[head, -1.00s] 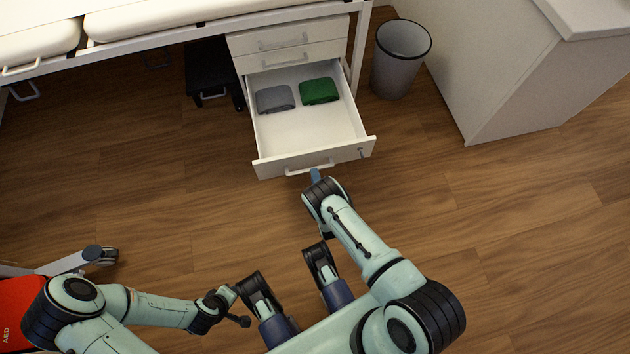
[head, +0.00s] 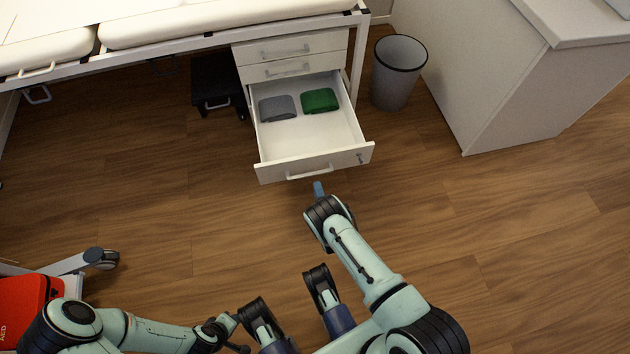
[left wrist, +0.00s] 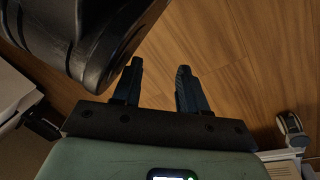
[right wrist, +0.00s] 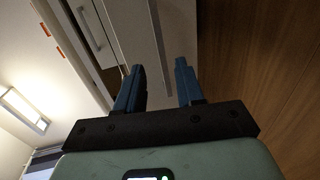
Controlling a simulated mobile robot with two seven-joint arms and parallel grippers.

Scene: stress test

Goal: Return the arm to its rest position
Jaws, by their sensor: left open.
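My right arm (head: 362,262) reaches forward in the head view. Its gripper (head: 318,189) shows as a blue fingertip just short of the open drawer's front (head: 315,165), apart from the handle. In the right wrist view the two blue fingers (right wrist: 160,85) stand apart with nothing between them. My left arm (head: 150,332) is folded low at the left of the head view, and its gripper cannot be made out there. In the left wrist view the left fingers (left wrist: 157,88) are apart and empty above the wooden floor.
The drawer holds a grey folded cloth (head: 277,107) and a green one (head: 319,101). A grey bin (head: 397,75) stands right of the cabinet (head: 290,48). A red AED bag (head: 25,308) is at lower left. Floor at right is clear.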

